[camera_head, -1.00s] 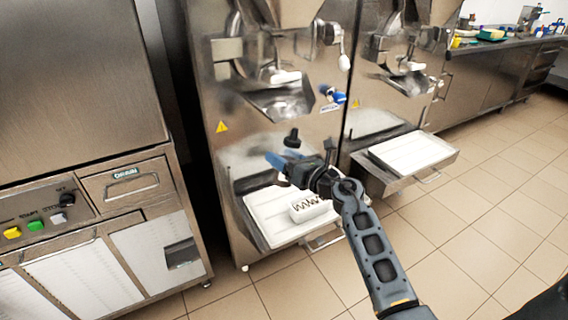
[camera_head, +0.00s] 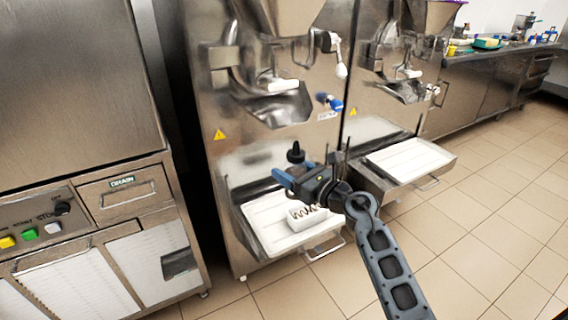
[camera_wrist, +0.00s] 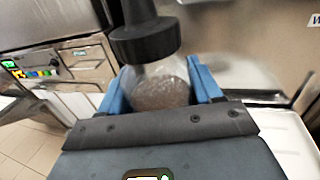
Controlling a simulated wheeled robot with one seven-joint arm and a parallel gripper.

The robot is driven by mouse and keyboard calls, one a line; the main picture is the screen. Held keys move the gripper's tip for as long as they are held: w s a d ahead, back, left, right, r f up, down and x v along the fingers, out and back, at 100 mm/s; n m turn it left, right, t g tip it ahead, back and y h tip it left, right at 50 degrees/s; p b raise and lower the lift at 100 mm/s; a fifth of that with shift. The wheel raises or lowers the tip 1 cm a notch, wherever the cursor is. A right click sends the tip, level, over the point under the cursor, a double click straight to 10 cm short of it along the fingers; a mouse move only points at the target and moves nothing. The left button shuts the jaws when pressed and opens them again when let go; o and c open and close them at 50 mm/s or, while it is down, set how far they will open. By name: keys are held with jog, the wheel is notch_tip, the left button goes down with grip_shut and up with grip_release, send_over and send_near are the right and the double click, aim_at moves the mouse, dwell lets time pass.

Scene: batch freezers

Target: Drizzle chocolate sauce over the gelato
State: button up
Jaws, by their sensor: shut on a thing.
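My gripper (camera_head: 286,178) is shut on the chocolate sauce bottle (camera_wrist: 160,92), a clear bottle with brown contents. Its black cap (camera_head: 295,153) points up in the head view, so the bottle looks roughly upright. The cap also fills the top of the wrist view (camera_wrist: 145,42); the blue fingers flank the bottle there. The gelato is in a small white container (camera_head: 310,221) on the left machine's white tray. Dark zigzag lines of sauce lie across its top. The bottle is above and slightly behind-left of the container in the head view, apart from it. The bottle's lower part is hidden.
The left machine's white tray (camera_head: 262,237) has bare room around the container. A spout (camera_head: 280,108) and lever (camera_head: 340,70) stand above. The right machine's tray (camera_head: 410,160) is empty. A steel cabinet with buttons (camera_head: 30,234) stands at left. Tiled floor is clear at right.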

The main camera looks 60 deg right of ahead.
jog(key=a+v, duration=0.1)
jog(key=v, duration=1)
jog(key=shift+w+a+b, duration=0.3)
jog(key=shift+a+b, duration=0.05)
jog(key=shift+b, duration=0.1)
jog(key=shift+w, duration=0.1)
